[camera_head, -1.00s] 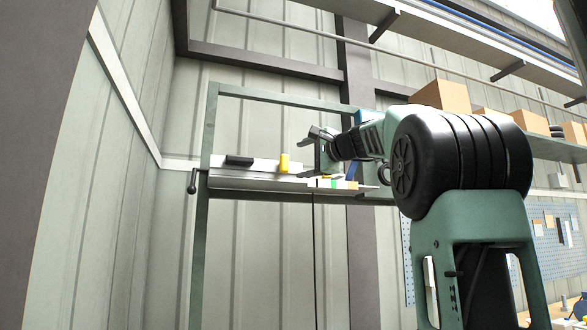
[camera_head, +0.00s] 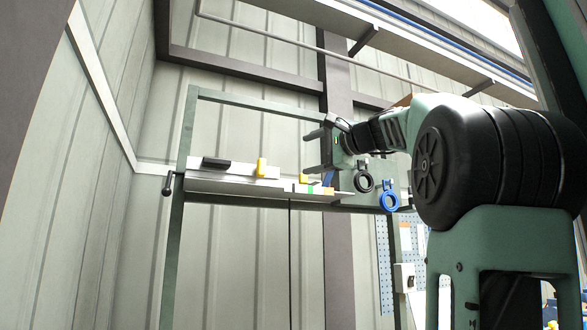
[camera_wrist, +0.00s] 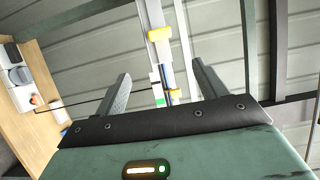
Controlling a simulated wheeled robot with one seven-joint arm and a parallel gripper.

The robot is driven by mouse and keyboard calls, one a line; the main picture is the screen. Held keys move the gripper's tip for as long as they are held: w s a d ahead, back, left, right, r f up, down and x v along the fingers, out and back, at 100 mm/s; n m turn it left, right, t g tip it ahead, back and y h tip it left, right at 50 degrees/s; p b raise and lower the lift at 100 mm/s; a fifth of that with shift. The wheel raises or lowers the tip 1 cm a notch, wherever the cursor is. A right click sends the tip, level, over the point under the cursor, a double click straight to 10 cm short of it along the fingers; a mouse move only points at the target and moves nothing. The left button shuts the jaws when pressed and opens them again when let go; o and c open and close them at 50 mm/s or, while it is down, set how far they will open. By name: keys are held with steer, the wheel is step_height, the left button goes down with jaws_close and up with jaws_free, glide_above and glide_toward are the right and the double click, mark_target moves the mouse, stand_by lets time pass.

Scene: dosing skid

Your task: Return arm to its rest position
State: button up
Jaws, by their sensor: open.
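My gripper (camera_head: 310,150) is open and empty in the head view, at the end of my green and black arm. It is in front of the metal frame, close to the right part of the ledge in the picture. In the wrist view its two dark fingers (camera_wrist: 152,92) are spread wide, with nothing held between them. The narrow ledge (camera_head: 235,187) with small items shows beyond the fingers in the wrist view too.
On the ledge are a black block (camera_head: 216,163) and a yellow piece (camera_head: 262,167). A black ring (camera_head: 364,183) and a blue ring (camera_head: 389,202) hang to the right. A black-knobbed handle (camera_head: 168,184) sticks out at the left post. A wooden bench (camera_wrist: 35,120) shows in the wrist view.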

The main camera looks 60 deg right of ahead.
steer(key=w+a+f+n+g+y, duration=0.2)
steer(key=w+a+f+y, duration=0.1)
steer(key=w+a+f, duration=0.4)
steer(key=w+a+f+n+g+y, duration=0.25)
steer(key=w+a+f, duration=0.4)
steer(key=f, duration=0.35)
steer(key=w+a+f+n+g+y, duration=0.2)
steer(key=a+f+n+g, duration=0.4)
steer(key=a+f, duration=1.05)
steer(key=s+a+f+n+g, duration=0.2)
steer(key=s+a+f+n, duration=0.25)
steer(key=a+f, duration=0.3)
steer(key=s+a+f+n+g, duration=0.3)
steer(key=s+a+f+n, duration=0.1)
steer(key=s+a+f, duration=0.3)
steer(key=s+a+f+n+g+h, duration=0.2)
steer(key=s+f+n+h, duration=0.2)
steer(key=s+f+n, duration=0.4)
steer(key=s+f, duration=0.5)
steer(key=s, duration=0.2)
steer(key=shift+s+f+n, duration=0.2)
steer(key=shift+s+n, duration=0.2)
